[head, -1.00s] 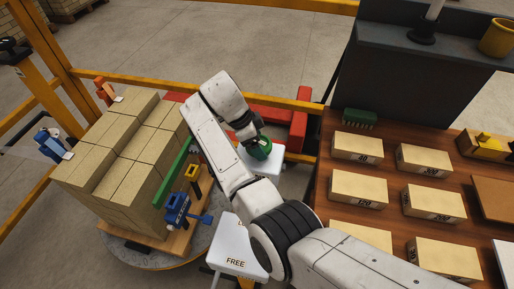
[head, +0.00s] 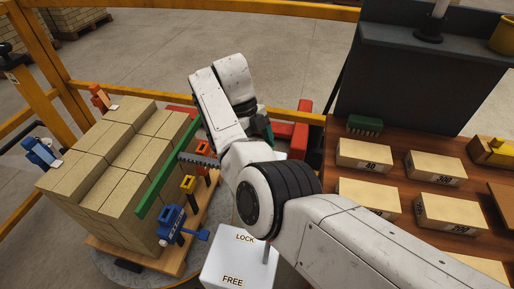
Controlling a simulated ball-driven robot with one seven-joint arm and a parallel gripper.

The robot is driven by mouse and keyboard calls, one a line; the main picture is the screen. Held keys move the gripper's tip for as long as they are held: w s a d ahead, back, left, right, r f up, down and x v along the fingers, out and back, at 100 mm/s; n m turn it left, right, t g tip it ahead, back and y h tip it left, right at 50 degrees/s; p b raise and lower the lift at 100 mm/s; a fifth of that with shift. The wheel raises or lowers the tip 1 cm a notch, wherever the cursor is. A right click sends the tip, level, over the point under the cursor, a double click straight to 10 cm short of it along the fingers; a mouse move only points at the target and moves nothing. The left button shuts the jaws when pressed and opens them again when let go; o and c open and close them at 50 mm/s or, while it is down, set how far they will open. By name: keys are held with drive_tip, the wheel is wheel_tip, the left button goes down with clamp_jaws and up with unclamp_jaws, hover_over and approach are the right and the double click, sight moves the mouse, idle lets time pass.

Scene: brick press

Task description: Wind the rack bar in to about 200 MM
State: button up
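The toothed dark rack bar (head: 198,160) shows between my arm and the long green bar (head: 166,168). The green bar lies along the right side of the tan brick stack (head: 118,155); I cannot tell whether it touches the bricks. My arm covers the far end of the rack. A dark green part (head: 263,127) shows just past my wrist, mostly hidden. My gripper's fingers are hidden behind my own arm, so I cannot see what they hold. No millimetre reading can be made out.
A white box (head: 238,262) marked LOCK and FREE stands in front. The wooden table (head: 400,142) at right holds numbered bricks (head: 364,154) and a green brush (head: 364,124). Yellow rails run behind.

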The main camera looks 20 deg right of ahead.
drive_tip(key=m+b, duration=0.1)
drive_tip(key=m+y+b, duration=0.1)
drive_tip(key=m, duration=0.1)
drive_tip(key=shift+f+m+y, duration=0.2)
drive_tip(key=shift+m+y, duration=0.1)
drive_tip(key=shift+m+b, duration=0.5)
drive_tip(key=shift+b, duration=0.35)
drive_tip(key=shift+d+r+m+y, duration=0.1)
drive_tip(key=shift+r+m+y, duration=0.05)
drive_tip(key=shift+m+y, duration=0.15)
drive_tip(key=o, duration=0.9)
drive_tip(key=shift+c, duration=0.2)
drive_tip(key=shift+r, duration=0.1)
